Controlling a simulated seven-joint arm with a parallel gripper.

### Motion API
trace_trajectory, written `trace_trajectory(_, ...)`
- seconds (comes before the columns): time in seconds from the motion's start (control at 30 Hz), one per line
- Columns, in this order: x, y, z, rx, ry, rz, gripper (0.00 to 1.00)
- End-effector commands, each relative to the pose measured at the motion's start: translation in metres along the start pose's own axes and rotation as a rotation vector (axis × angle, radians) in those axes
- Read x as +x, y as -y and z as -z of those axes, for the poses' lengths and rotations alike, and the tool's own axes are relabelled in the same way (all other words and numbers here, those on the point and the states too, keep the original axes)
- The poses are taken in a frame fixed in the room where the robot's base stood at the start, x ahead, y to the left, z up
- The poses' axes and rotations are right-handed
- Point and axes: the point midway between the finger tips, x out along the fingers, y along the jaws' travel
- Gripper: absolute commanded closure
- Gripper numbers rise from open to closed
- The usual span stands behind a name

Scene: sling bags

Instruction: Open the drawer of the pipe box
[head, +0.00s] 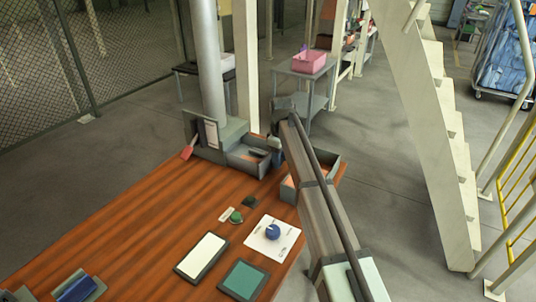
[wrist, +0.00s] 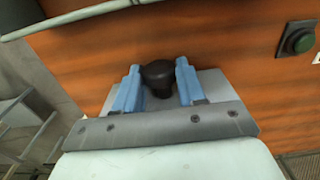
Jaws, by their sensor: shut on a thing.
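In the wrist view the two blue fingers of my gripper (wrist: 157,73) stand on either side of a black round knob (wrist: 158,76). My gripper is shut on this knob. The part that the knob belongs to is mostly hidden. In the head view a grey open-topped box (head: 235,155) stands at the far end of the wooden table, by a pale column. A second grey open tray-like part (head: 330,172) shows right of my arm. My arm hides the gripper there, and I cannot tell which part is the drawer.
The wooden table (head: 130,225) holds a white-topped pad (head: 202,256), a green-topped pad (head: 245,280), a white board with a blue knob (head: 272,232) and a green button (head: 236,216). The button also shows in the wrist view (wrist: 299,41). White stairs (head: 440,130) rise at the right.

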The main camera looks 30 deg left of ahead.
Motion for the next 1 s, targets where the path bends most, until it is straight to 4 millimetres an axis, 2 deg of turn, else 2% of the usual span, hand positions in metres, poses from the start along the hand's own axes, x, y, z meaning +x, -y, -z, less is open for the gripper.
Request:
trace_trajectory(0.27,0.0,0.0,-0.001,0.0,0.001,-0.001,1.0)
trace_trajectory(0.3,0.0,0.0,-0.001,0.0,0.001,-0.001,0.59)
trace_trajectory(0.53,0.0,0.0,-0.001,0.0,0.0,0.0,0.37)
trace_trajectory(0.83,-0.002,0.0,0.0,0.0,0.0,0.0,0.36)
trace_trajectory(1.0,-0.018,-0.001,0.0,0.0,-0.001,-0.002,0.36)
